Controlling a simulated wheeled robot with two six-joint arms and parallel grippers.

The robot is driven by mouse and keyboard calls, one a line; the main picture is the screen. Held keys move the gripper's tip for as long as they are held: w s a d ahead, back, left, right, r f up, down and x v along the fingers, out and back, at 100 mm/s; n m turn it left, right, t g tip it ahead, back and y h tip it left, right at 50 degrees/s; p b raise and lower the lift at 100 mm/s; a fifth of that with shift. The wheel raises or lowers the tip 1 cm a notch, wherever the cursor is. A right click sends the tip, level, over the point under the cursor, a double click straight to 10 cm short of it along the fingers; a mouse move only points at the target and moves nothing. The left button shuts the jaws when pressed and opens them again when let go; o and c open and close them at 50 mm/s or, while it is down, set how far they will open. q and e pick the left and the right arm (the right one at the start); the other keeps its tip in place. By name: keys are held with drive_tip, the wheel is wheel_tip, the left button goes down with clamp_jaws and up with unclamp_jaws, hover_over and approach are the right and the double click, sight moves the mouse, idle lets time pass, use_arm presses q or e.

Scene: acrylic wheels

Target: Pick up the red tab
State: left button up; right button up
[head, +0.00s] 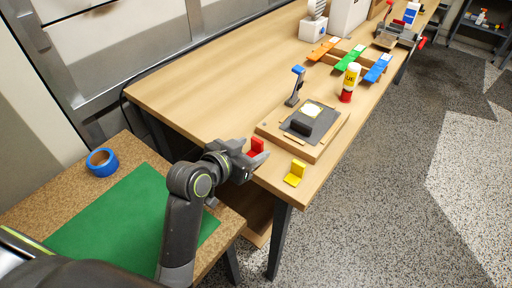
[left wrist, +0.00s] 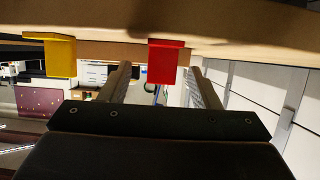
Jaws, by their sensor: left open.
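The red tab (head: 256,146) is a small L-shaped piece near the front corner of the long wooden table, upright on its top. In the left wrist view, which looks inverted, the red tab (left wrist: 163,63) lies between the two finger lines. My left gripper (head: 253,155) is open at the red tab, its fingers partly hiding it; in the left wrist view its fingers (left wrist: 160,72) stand on either side with gaps. I cannot tell whether they touch it. A yellow tab (head: 294,173) stands to the right, also in the left wrist view (left wrist: 60,57). My right gripper is not in view.
A wooden fixture board (head: 272,131) with a dark plate lies just behind the red tab. A yellow-and-red bottle (head: 349,82) and coloured strips (head: 349,60) are farther back. A blue tape roll (head: 102,162) and green mat (head: 120,215) lie on the lower left bench.

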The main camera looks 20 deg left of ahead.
sight(256, 144)
use_arm(q)
drive_tip(key=x, duration=0.3)
drive_tip(key=shift+w+r, duration=0.2)
drive_tip(key=shift+w, duration=0.15)
drive_tip(key=shift+w+d+f, duration=0.25)
drive_tip(key=shift+w, duration=0.3)
drive_tip(key=c, duration=1)
drive_tip(key=shift+c, duration=0.2)
